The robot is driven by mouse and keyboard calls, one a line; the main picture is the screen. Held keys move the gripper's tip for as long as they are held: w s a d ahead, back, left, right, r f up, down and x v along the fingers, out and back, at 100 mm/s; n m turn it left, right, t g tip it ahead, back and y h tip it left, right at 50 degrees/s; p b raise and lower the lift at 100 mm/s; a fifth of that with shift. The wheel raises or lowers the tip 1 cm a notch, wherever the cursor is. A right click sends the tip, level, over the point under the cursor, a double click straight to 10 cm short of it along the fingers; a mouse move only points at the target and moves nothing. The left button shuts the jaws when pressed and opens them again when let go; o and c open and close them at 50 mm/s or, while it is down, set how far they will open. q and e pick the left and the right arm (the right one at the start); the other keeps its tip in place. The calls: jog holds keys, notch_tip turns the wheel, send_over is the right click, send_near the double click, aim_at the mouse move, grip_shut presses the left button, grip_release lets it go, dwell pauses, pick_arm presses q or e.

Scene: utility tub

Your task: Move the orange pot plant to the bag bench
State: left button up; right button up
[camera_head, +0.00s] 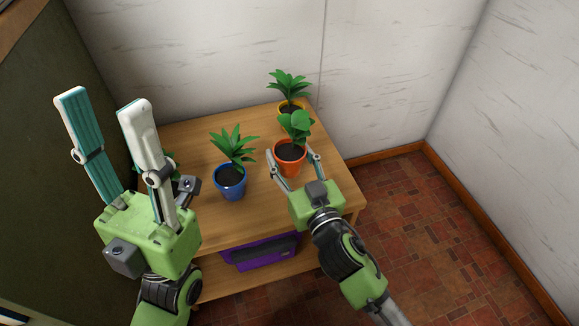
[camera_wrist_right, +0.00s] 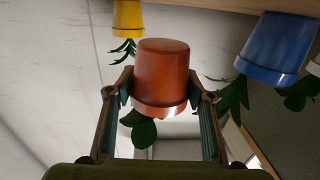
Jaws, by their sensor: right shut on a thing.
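The orange pot plant (camera_head: 290,152) is between the fingers of my right gripper (camera_head: 294,163), at the right part of a wooden bench (camera_head: 190,140). In the right wrist view, which is upside down, my right gripper (camera_wrist_right: 160,100) is shut on the orange pot (camera_wrist_right: 160,75). The pot's base shows there and looks clear of the bench top. A purple, bag-like thing (camera_head: 262,252) sits on the bench's lower shelf. My left gripper (camera_head: 108,105) is open and empty, raised at the left with its fingers pointing up.
A blue pot plant (camera_head: 230,180) stands left of the orange one. A yellow pot plant (camera_head: 291,107) stands behind it. Another plant is mostly hidden behind my left gripper; a white pot (camera_wrist_right: 314,67) shows at the wrist view's edge. Tiled floor (camera_head: 400,220) is free at right.

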aim_at(290, 165)
jog(key=f+b, duration=0.2)
jog(key=f, duration=0.1)
jog(key=shift+w+f, duration=0.3)
jog(key=shift+w, duration=0.1)
jog(key=shift+f+b, duration=0.15)
jog(key=shift+b, duration=0.2)
jog(key=shift+f, duration=0.15)
jog(key=o, duration=1.3)
